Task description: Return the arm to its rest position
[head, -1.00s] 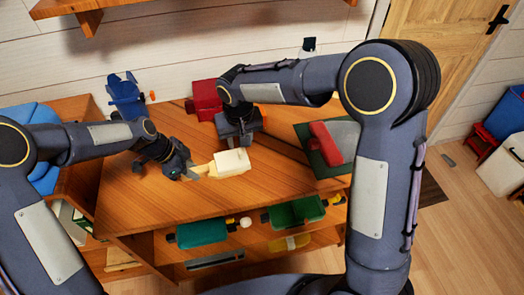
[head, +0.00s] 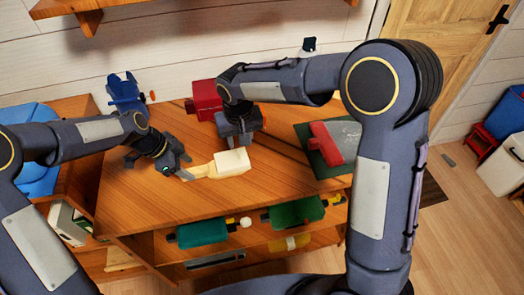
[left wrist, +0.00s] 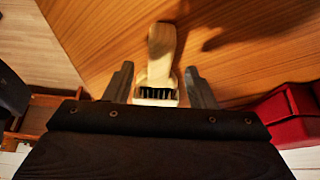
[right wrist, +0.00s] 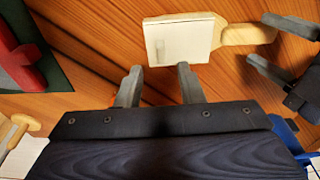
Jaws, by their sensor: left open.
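A brush with a cream block (head: 232,162) and a pale wooden handle (head: 200,172) lies on the wooden desk top. My left gripper (head: 181,170) is open and empty, just left of the handle's end in the head view. In the left wrist view the brush (left wrist: 160,55), with dark bristles, shows beyond and between the open fingers (left wrist: 160,85). My right gripper (right wrist: 158,85) has its fingers apart with nothing between them. It is over the desk behind the block, apart from it; the block also shows in the right wrist view (right wrist: 182,40).
A red object (head: 205,98) stands behind my right gripper. A blue object (head: 124,92) stands at the back left. A red-handled tool (head: 325,142) lies on a green mat (head: 313,160) at right. The shelf below (head: 250,256) holds several items. The desk's front is clear.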

